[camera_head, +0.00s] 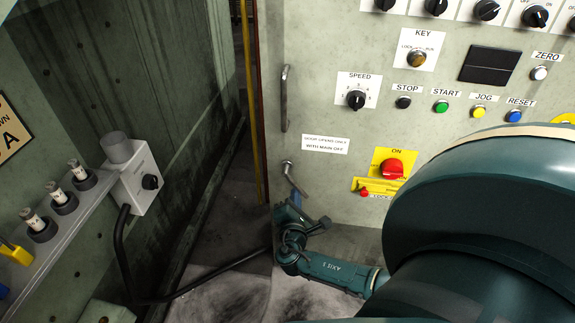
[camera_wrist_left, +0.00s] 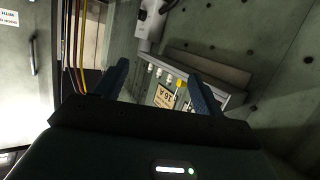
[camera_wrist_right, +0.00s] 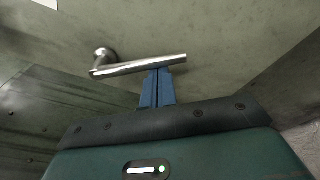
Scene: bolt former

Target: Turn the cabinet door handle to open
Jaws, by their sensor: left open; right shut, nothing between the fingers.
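The cabinet door (camera_head: 320,190) is a pale speckled panel. Its metal lever handle (camera_head: 292,177) has a round base and slants down to the right in the head view. In the right wrist view the lever (camera_wrist_right: 140,66) lies nearly level across the picture. My right gripper (camera_wrist_right: 158,72) is shut, its blue fingertips right at the lever near its free end. The lever is not between the fingers; whether they touch it I cannot tell. My left gripper (camera_wrist_left: 159,68) is open and empty in its wrist view, away from the door.
A vertical grab bar (camera_head: 284,98) sits above the lever. The panel carries a red switch (camera_head: 391,168), buttons and knobs. At left are a grey shelf (camera_head: 95,195) with several fittings, a grey box (camera_head: 140,175) and a black cable (camera_head: 122,250). My arm covers the lower right.

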